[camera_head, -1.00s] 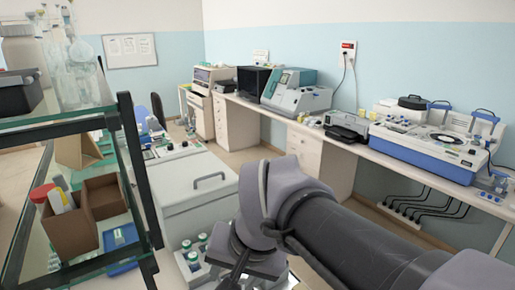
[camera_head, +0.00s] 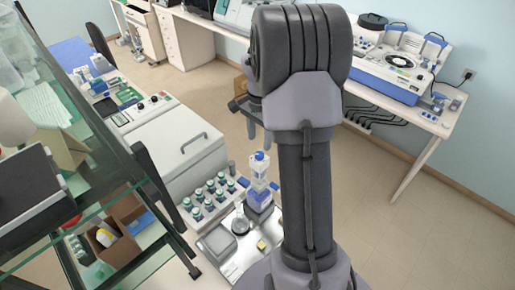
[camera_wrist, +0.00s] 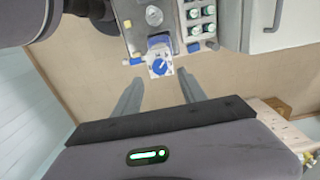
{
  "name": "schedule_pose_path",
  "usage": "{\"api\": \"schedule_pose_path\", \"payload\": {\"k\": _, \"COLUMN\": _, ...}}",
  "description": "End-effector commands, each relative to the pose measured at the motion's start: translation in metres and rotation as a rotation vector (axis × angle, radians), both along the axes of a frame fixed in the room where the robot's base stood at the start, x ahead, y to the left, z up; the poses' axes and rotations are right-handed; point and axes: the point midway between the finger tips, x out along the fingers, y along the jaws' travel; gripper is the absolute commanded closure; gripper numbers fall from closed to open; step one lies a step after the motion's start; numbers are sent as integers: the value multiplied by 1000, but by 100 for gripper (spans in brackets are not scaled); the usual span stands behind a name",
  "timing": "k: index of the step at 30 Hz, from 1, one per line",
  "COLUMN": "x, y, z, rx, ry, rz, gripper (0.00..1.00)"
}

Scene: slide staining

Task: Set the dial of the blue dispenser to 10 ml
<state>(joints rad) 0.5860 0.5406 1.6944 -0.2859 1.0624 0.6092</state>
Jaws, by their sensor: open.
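The blue dispenser (camera_head: 259,196) stands upright on a tray at the end of the bench, with a blue cap on top. In the wrist view the dispenser (camera_wrist: 158,42) is at the top centre. Its blue dial (camera_wrist: 160,66) sits on a white face turned toward my gripper; the setting is too small to read. My gripper (camera_wrist: 160,76) is open and empty, its two fingers apart to either side of the dial in the picture, with no contact visible. In the head view my gripper (camera_head: 250,120) is above the dispenser, partly hidden by my arm.
A rack of green-capped bottles (camera_head: 209,194) stands left of the dispenser. A glass flask (camera_head: 241,222) and a small yellow item (camera_head: 262,245) are on the tray (camera_head: 232,270). A glass shelf (camera_head: 95,210) is at the left. Open floor (camera_head: 420,210) lies to the right.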

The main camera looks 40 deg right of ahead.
Motion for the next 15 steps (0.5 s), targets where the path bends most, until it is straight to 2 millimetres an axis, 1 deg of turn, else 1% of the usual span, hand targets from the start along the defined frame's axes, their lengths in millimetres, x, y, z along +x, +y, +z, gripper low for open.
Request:
{"api": "schedule_pose_path", "payload": {"k": 1, "x": -1, "y": 1, "z": -12, "rx": 2, "ry": 3, "rz": 2, "gripper": 51}}
{"api": "schedule_pose_path", "payload": {"k": 3, "x": -1, "y": 1, "z": -29, "rx": 2, "ry": 2, "rz": 0, "gripper": 51}}
{"api": "schedule_pose_path", "payload": {"k": 6, "x": 0, "y": 0, "z": -46, "rx": 1, "ry": 1, "rz": 2, "gripper": 51}}
{"api": "schedule_pose_path", "payload": {"k": 10, "x": 0, "y": 0, "z": -58, "rx": 0, "ry": -1, "rz": 1, "gripper": 51}}
{"api": "schedule_pose_path", "payload": {"k": 15, "x": 0, "y": 0, "z": -64, "rx": 0, "ry": -1, "rz": 1, "gripper": 51}}
